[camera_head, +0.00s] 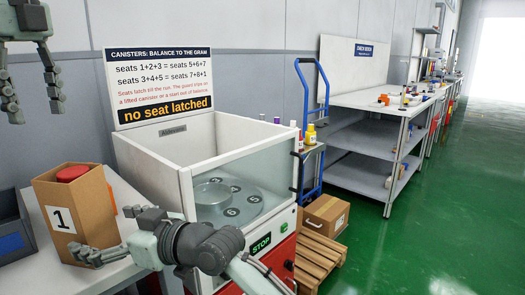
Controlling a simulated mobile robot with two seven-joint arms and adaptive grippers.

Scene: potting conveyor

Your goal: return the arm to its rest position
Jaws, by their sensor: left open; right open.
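My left gripper (34,108) hangs at the top left, fingers pointing down, open and empty, in front of the wall. My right gripper (104,232) reaches in from the lower right, its fingers pointing left; it is open and nothing shows between the fingers. It is by the lower right side of a brown box marked 1 (62,219), in front of the machine; I cannot tell whether it touches the box. A red round lid (73,173) shows in the box's open top.
A white machine (187,150) with a glass front and a numbered rotor (228,197) stands in the middle. Its sign (160,85) reads "no seat latched". Behind are a blue hand truck (325,120), a carton on a pallet (326,215) and a workbench (385,100). Green floor is clear at right.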

